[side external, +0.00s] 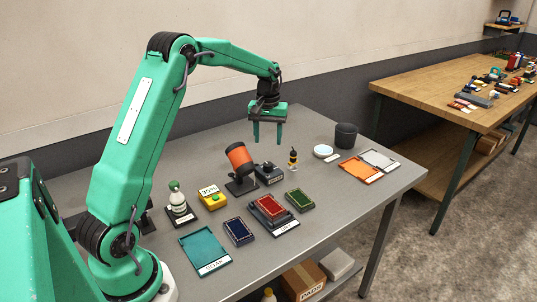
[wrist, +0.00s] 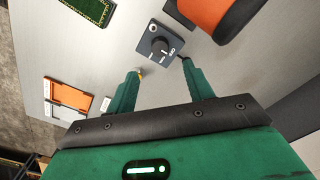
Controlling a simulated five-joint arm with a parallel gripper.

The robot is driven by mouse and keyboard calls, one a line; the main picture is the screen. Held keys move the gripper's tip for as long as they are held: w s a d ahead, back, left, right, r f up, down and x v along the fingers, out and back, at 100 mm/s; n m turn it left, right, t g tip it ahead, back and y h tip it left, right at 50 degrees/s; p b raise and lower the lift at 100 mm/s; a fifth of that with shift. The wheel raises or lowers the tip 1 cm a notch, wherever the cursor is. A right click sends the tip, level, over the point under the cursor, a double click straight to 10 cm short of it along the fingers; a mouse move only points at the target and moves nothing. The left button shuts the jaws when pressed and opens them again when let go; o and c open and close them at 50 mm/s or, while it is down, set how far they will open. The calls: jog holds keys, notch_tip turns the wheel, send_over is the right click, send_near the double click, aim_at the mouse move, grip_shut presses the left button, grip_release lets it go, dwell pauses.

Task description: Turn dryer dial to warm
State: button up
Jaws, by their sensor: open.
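The dryer dial is a round black knob (wrist: 160,47) with a white pointer line, on a small dark grey box (side external: 269,175). White markings sit around the knob, too small to read. The orange dryer drum (side external: 239,159) stands on a black base beside the box and also shows in the wrist view (wrist: 206,10). My gripper (side external: 267,141) is open and empty, pointing down above the table, above and behind the box in the side view. In the wrist view, the knob lies just beyond the gap between my fingertips (wrist: 160,70), apart from them.
A small black and yellow bottle (side external: 293,158) stands right of the box; a yellow bit shows by a fingertip. Red (side external: 269,207) and green (side external: 299,200) rug pieces lie in front. A dark cup (side external: 346,135), a white dish (side external: 323,151) and orange and grey trays are farther right.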

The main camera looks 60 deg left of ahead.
aim_at(268, 164)
jog(key=shift+f, duration=1.05)
jog(key=shift+f, duration=0.1)
jog(key=shift+f, duration=3.8)
jog(key=shift+c, duration=0.4)
jog(key=c, duration=0.9)
